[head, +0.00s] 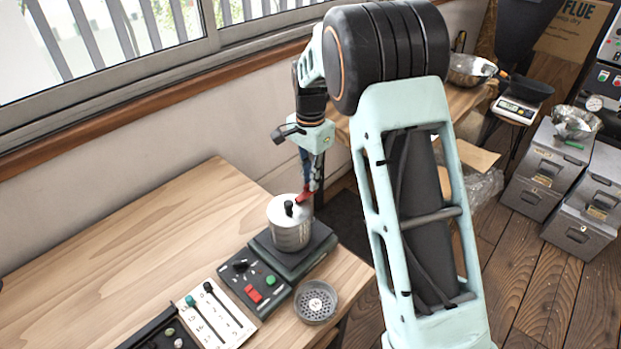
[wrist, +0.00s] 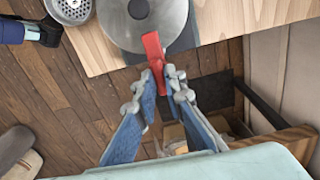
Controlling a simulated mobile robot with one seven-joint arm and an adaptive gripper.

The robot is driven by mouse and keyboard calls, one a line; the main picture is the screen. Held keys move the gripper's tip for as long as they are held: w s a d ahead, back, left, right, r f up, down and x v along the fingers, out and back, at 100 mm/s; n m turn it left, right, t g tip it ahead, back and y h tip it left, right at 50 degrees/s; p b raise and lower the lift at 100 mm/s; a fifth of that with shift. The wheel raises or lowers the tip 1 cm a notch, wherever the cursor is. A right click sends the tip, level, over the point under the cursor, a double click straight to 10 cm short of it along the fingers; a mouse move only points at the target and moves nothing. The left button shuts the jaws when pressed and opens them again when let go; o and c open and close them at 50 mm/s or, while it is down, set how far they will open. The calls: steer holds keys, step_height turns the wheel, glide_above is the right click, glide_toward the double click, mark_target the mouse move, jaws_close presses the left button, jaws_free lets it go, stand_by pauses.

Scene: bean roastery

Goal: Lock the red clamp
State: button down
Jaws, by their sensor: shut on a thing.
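The red clamp (head: 303,197) sits at the right rim of a lidded metal canister (head: 290,234). In the wrist view the clamp (wrist: 152,48) is a red lever lying from the lid's edge outward toward me. My gripper (head: 311,187) is at the clamp's outer end, above the table's far right edge. In the wrist view the blue-grey fingers of my gripper (wrist: 162,82) are closed around that end. The silver lid (wrist: 170,20) has a dark knob in its middle. Whether the clamp is latched cannot be told.
The canister stands on a dark base (head: 318,245). A control panel (head: 243,268) with a red switch and green button, a slider panel (head: 226,325) and a perforated round dish (head: 316,303) are close by. The wooden table (head: 130,255) is clear at left.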

steer(key=c, duration=2)
jaws_free()
step_height(320, 180, up, 12)
steer(key=shift+r, duration=0.1)
